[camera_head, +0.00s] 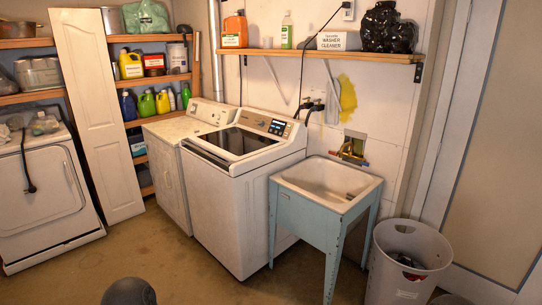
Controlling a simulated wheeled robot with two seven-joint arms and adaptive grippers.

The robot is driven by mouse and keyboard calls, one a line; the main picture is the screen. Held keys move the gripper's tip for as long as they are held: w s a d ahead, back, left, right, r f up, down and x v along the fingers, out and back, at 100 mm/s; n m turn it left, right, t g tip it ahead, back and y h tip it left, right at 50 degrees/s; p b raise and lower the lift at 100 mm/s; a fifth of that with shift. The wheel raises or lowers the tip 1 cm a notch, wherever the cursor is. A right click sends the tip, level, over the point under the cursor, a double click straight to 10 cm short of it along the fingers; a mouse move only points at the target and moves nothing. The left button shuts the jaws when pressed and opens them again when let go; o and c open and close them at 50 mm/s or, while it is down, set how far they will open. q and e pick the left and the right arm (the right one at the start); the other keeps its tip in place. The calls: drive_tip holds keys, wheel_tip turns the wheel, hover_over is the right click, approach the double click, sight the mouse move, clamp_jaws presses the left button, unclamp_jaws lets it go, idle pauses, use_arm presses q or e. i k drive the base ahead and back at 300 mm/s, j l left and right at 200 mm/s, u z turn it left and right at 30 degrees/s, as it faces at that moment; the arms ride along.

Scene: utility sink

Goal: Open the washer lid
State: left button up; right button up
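The washer (215,215) is a white top-loading machine standing against the back wall near the middle of the view. Its lid (238,141), with a dark glass panel, lies flat and shut on the top. A control panel with a small lit display (277,128) runs along the back edge of the washer. Neither of my grippers shows in this view, so their fingers cannot be seen.
A blue-framed utility sink (345,205) stands close on the washer's right, with a grey bin (390,285) beyond it. Another white machine (163,165) is close on its left. A shelf (330,54) with bottles hangs above. The floor (150,255) in front is mostly clear.

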sight(234, 144)
drive_tip(key=i+j+u, duration=0.15)
drive_tip(key=i+u, duration=0.5)
drive_tip(key=u, duration=0.2)
drive_tip(key=i+j+z, duration=0.25)
drive_tip(key=i+z, duration=0.15)
drive_tip(key=i, duration=0.15)
drive_tip(key=i+j+z, duration=0.8)
drive_tip(key=i+j, duration=0.15)
drive_tip(key=j+u, duration=0.1)
drive_tip(key=u, duration=0.3)
drive_tip(key=i+u, duration=0.15)
drive_tip(key=u, duration=0.25)
drive_tip(key=j+u, duration=0.1)
drive_tip(key=u, duration=0.3)
drive_tip(key=i+l, duration=0.05)
